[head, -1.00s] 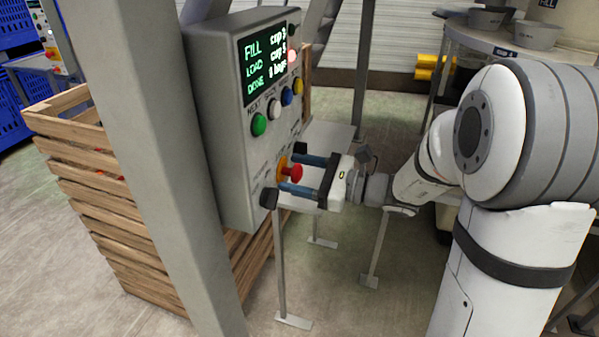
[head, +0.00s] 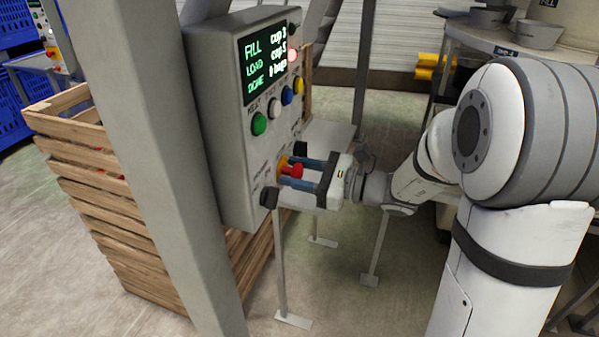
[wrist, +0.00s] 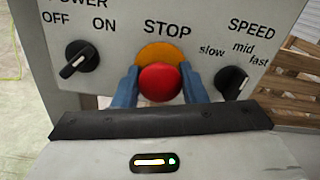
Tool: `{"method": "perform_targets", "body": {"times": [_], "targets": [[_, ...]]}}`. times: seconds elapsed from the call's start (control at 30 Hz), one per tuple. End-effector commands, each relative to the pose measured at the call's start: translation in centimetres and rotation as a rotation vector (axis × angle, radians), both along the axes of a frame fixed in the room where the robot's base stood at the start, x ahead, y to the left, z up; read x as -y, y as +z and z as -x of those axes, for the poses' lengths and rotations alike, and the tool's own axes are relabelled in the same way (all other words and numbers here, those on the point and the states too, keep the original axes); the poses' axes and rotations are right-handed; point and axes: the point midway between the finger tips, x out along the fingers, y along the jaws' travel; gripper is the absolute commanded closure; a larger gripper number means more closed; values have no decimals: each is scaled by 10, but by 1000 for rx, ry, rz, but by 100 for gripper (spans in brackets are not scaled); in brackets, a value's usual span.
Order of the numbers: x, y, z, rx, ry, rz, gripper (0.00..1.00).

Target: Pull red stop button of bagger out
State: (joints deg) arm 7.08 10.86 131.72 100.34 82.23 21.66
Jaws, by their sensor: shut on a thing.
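The red stop button (head: 295,171) sticks out from the lower front of the grey bagger control box (head: 225,120). In the wrist view the red button (wrist: 160,82) stands in front of its orange-yellow collar (wrist: 163,54), under the word STOP. My gripper (head: 288,172) reaches in from the right, facing the panel. Its two blue fingers lie on either side of the button and are shut on it; the wrist view shows my gripper (wrist: 160,85) with a finger against each side of the red head. The far ends of the fingers are partly hidden.
The power knob (wrist: 82,58) and speed knob (wrist: 231,82) flank the button closely. Green (head: 259,124), white, blue and yellow buttons sit above, below the screen (head: 264,62). A grey post (head: 150,150) and wooden crate (head: 130,240) stand left of the box.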

Motion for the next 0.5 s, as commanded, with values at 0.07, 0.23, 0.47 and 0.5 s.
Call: {"method": "perform_targets", "body": {"times": [0.07, 0.23, 0.47, 0.5], "targets": [[0, -1, 1, -2, 3, 1, 100], [6, -1, 2, -3, -1, 1, 100], [13, -2, 6, -4, 2, 2, 100], [13, -2, 6, -4, 2, 2, 100]]}}
